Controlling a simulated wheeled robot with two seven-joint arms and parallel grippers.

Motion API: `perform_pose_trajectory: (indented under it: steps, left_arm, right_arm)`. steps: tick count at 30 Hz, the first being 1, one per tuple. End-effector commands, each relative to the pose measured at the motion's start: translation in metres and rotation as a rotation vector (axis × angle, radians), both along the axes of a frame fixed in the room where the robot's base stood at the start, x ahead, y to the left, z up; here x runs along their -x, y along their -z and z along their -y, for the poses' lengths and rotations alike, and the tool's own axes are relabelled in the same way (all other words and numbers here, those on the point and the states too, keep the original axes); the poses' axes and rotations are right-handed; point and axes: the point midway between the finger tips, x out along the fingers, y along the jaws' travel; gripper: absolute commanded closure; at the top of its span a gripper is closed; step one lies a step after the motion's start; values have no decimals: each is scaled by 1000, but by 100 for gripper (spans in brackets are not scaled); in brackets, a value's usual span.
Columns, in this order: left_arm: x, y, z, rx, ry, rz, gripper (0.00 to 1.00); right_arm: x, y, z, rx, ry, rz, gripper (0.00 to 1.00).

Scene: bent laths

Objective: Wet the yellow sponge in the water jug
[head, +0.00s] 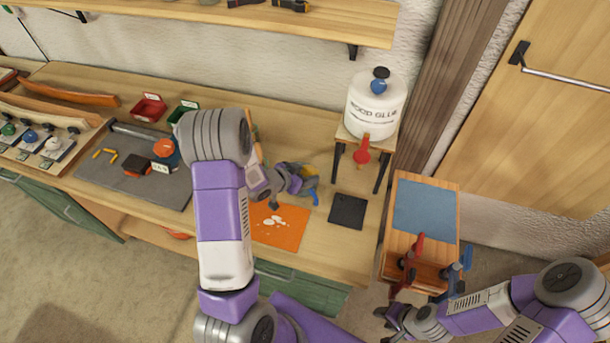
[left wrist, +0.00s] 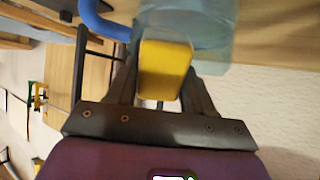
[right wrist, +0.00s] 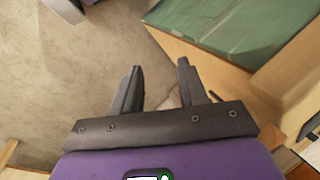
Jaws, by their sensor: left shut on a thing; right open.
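The yellow sponge (left wrist: 165,72) is between the fingers of my left gripper (head: 302,184), which is shut on it. In the left wrist view the sponge's far end meets the pale blue see-through water jug (left wrist: 205,25), with its blue handle (left wrist: 97,22) at the upper left. I cannot tell whether the sponge is inside the jug or in front of its wall. In the head view my left gripper and arm hide most of the jug. My right gripper (right wrist: 157,85) is open and empty, low at the right in the head view.
An orange mat (head: 283,238) with white blotches and a dark square pad (head: 348,211) lie on the bench near the left gripper. A wood glue tub (head: 375,105) stands on a small stand to the right. A cabinet with a blue top and clamps (head: 425,207) stands further right.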

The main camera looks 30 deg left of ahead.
Motion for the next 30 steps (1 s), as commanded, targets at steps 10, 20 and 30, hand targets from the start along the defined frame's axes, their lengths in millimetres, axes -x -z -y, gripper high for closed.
perform_pose_trajectory:
  steps: [10,20,30]
  left_arm:
    - [9,13,4,-1,9,-41,72]
    - [10,6,3,-2,9,-40,73]
    - [7,-25,2,-1,5,-31,72]
  right_arm:
    - [0,1,0,0,0,0,57]
    - [0,-5,0,0,0,0,57]
    - [0,-27,0,0,0,0,57]
